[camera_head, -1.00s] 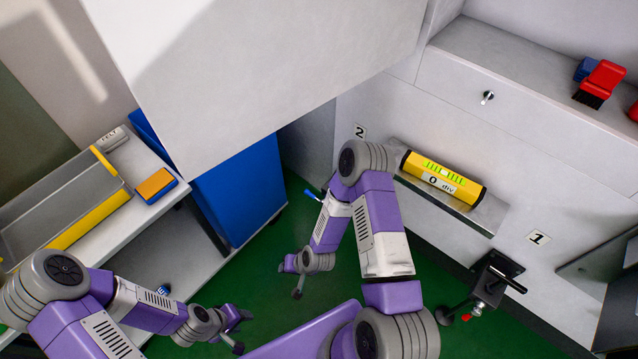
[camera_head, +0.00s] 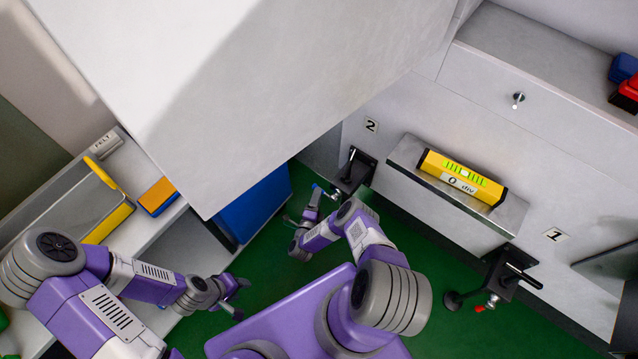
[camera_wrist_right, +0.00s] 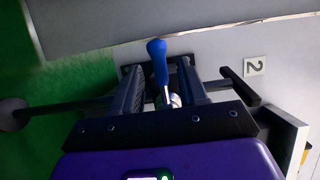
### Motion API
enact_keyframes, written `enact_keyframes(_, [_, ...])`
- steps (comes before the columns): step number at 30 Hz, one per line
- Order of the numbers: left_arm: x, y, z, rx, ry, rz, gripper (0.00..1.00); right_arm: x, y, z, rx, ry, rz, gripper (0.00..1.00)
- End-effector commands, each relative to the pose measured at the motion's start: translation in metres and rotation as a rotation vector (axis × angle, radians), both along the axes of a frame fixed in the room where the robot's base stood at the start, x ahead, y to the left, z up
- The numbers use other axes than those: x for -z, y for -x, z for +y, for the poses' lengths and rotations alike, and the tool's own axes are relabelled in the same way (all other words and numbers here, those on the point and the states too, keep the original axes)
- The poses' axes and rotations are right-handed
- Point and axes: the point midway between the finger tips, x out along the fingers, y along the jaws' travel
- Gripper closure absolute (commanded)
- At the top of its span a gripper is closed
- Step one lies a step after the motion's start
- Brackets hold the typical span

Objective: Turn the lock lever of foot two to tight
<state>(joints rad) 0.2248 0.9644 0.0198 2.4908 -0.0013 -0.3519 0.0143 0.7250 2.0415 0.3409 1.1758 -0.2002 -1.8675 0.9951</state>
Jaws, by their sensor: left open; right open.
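Foot two (camera_head: 352,172) is the black bracket with a black handle on the grey machine side, below the label "2" (camera_head: 371,125). Its lock lever, with a blue grip, shows in the head view (camera_head: 318,187) and in the right wrist view (camera_wrist_right: 157,58). My right gripper (camera_head: 304,212) is open beside foot two. In the right wrist view its two fingers (camera_wrist_right: 160,78) stand on either side of the lever, with gaps visible; I cannot tell whether either touches it. My left gripper (camera_head: 240,298) is open and empty over the green floor, away from the foot.
Foot one (camera_head: 505,275), with a red-gripped lever, is at the right below the label "1" (camera_head: 556,235). A yellow level (camera_head: 462,177) lies on a ledge (camera_head: 420,172) between the feet. A large grey housing (camera_head: 230,80) overhangs the blue cabinet (camera_head: 255,205). A side table with trays is left.

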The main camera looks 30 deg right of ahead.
Motion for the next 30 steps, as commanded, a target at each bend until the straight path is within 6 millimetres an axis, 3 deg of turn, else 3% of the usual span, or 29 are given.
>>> enact_keyframes(9, [0.016, 0.000, 0.000, 0.000, 0.000, 0.000, 0.57, 0.001, -0.033, -0.033, -0.001, 0.001, 0.000, 0.57])
enact_keyframes(20, [0.016, 0.000, 0.000, 0.000, 0.000, 0.000, 0.57, 0.000, -0.038, -0.038, -0.003, 0.001, 0.001, 0.57])
enact_keyframes(28, [0.016, 0.000, 0.000, 0.000, 0.000, 0.000, 0.57, 0.000, -0.038, -0.037, -0.003, 0.002, 0.002, 0.96])
enact_keyframes(30, [0.016, 0.000, 0.000, 0.000, 0.000, 0.000, 0.57, 0.000, -0.038, -0.037, -0.003, 0.002, 0.002, 1.00])
